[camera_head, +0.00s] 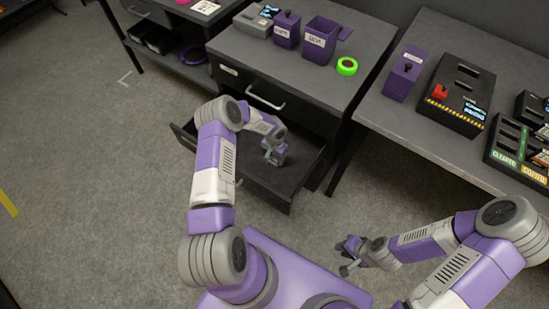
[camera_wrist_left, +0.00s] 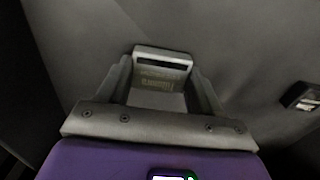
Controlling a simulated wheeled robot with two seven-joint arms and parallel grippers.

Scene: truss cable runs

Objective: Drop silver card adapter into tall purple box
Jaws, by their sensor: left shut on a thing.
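The silver card adapter (camera_wrist_left: 160,72) is a small grey block with a dark slot, between my left gripper's fingers in the left wrist view. My left gripper (camera_wrist_left: 163,92) is shut on it. In the head view my left gripper (camera_head: 274,155) is down inside the open drawer, and the adapter is too small to make out there. A tall, open-topped purple box (camera_head: 319,43) with a white label stands on the cabinet top above the drawer. My right gripper (camera_head: 343,258) is open and empty over the floor.
The open drawer (camera_head: 262,189) has raised walls around my left gripper. On the cabinet top are a smaller purple box (camera_head: 286,30), a grey device (camera_head: 253,24) and a green tape roll (camera_head: 347,66). Another purple container (camera_head: 401,81) and a black panel (camera_head: 458,97) stand on the right table.

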